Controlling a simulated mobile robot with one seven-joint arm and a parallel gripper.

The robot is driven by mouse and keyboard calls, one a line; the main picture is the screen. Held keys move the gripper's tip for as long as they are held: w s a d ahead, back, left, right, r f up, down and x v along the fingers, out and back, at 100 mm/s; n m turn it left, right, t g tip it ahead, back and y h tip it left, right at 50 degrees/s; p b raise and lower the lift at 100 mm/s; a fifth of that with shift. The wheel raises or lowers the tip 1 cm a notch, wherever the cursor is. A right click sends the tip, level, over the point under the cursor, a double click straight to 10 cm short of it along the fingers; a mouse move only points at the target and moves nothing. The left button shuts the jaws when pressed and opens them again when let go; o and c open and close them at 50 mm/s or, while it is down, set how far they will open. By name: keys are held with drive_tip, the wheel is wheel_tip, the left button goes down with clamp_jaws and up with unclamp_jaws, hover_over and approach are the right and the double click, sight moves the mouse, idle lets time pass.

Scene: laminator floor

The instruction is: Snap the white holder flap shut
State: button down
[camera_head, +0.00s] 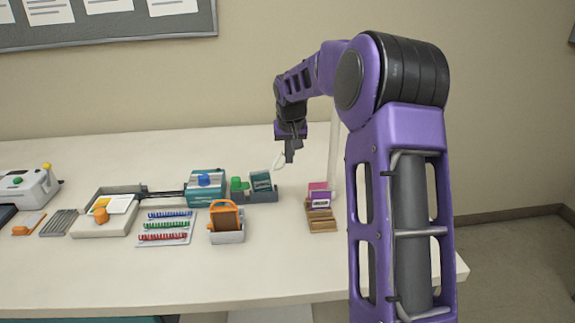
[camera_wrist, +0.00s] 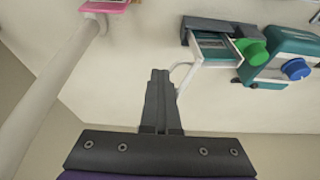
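The holder is a low dark grey block (camera_head: 264,196) at the back of the table, with a teal card (camera_head: 260,181) standing in it. It also shows at the top of the wrist view (camera_wrist: 205,24). The white flap (camera_head: 279,161) is a thin pale loop standing up and away from the holder. In the wrist view the white flap (camera_wrist: 212,64) reaches from the holder towards my fingers. My gripper (camera_head: 290,158) points down above the holder's right side. Its fingers (camera_wrist: 159,72) look shut, just left of the flap's curved end. I cannot tell whether they touch it.
A teal box with a blue knob (camera_head: 204,181) and a green knob (camera_head: 239,184) stand left of the holder. A wooden stand (camera_head: 321,222) with pink and purple cards and a pale post (camera_head: 334,155) are right.

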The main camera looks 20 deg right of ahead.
sight(277, 161)
drive_tip(key=a, duration=0.1)
drive_tip(key=a+f, duration=0.1)
drive_tip(key=a, duration=0.1)
drive_tip(key=shift+a+f, duration=0.1)
drive_tip(key=shift+a, duration=0.2)
drive_tip(key=shift+w+a+f, duration=0.15)
drive_tip(key=shift+w+a, duration=0.15)
drive_tip(key=shift+a, duration=0.1)
drive_tip(key=r+p, duration=0.1)
drive_tip(key=r, duration=0.1)
drive_tip(key=d+r+p, duration=0.1)
drive_tip(key=shift+d+r+p, duration=0.1)
drive_tip(key=shift+r+p, duration=0.2)
drive_tip(key=shift+r, duration=0.05)
drive_tip(key=shift+s+d+r+p, duration=0.1)
drive_tip(key=shift+d+r+p, duration=0.15)
drive_tip(key=shift+r+p, duration=0.65)
drive_tip(key=shift+d+r+p, duration=0.2)
drive_tip(key=shift+r+p, duration=0.5)
drive_tip(key=shift+r, duration=0.4)
